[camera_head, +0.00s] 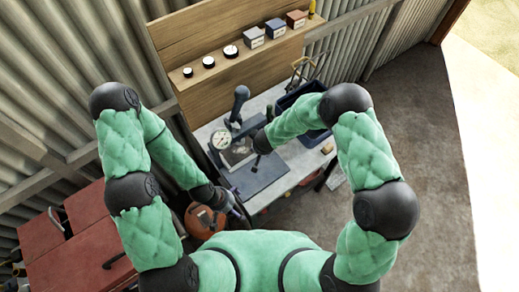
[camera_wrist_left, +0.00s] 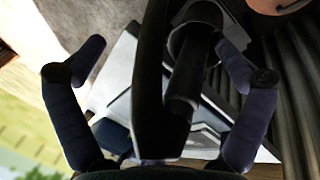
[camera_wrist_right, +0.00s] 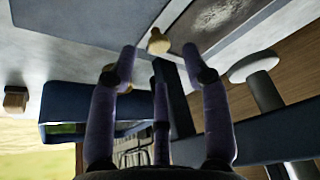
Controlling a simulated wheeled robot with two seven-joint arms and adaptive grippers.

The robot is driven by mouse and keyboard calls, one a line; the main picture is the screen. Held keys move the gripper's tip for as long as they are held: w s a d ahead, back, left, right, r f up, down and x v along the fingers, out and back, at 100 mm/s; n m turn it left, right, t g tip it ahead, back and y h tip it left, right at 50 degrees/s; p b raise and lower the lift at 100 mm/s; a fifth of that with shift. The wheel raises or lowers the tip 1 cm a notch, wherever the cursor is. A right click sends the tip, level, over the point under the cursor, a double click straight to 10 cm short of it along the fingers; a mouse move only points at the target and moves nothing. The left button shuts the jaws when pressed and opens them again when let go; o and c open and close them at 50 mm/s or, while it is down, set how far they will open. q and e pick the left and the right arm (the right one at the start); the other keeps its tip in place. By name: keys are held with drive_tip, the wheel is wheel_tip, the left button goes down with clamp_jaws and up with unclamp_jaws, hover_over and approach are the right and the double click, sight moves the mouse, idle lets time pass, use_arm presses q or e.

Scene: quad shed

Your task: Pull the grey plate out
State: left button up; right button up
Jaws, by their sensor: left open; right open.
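A speckled grey plate (camera_head: 238,156) lies in a dark surround below the round gauge of a bench tool, partly hidden by my right arm. What seems the same plate is at the top of the right wrist view (camera_wrist_right: 218,20). A small tan knob (camera_wrist_right: 158,42) shows beyond and between the fingertips of my right gripper (camera_wrist_right: 159,58), which is open and empty; contact cannot be told. In the head view my right gripper (camera_head: 259,150) is small beside the plate. My left gripper (camera_head: 232,203) is open at the bench's near left edge; its wrist view (camera_wrist_left: 160,48) shows dark bars between its fingers.
A dark flat mat (camera_head: 258,176) lies on the light bench (camera_head: 291,172). A dark blue bin (camera_head: 300,97) stands at the back right, behind my right forearm. The gauge (camera_head: 221,139) and a black lever (camera_head: 241,93) stand close by. An orange round thing (camera_head: 203,222) is below my left gripper.

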drive_tip(key=shift+x, duration=2.15)
drive_tip(key=shift+d, duration=0.1)
clamp_jaws()
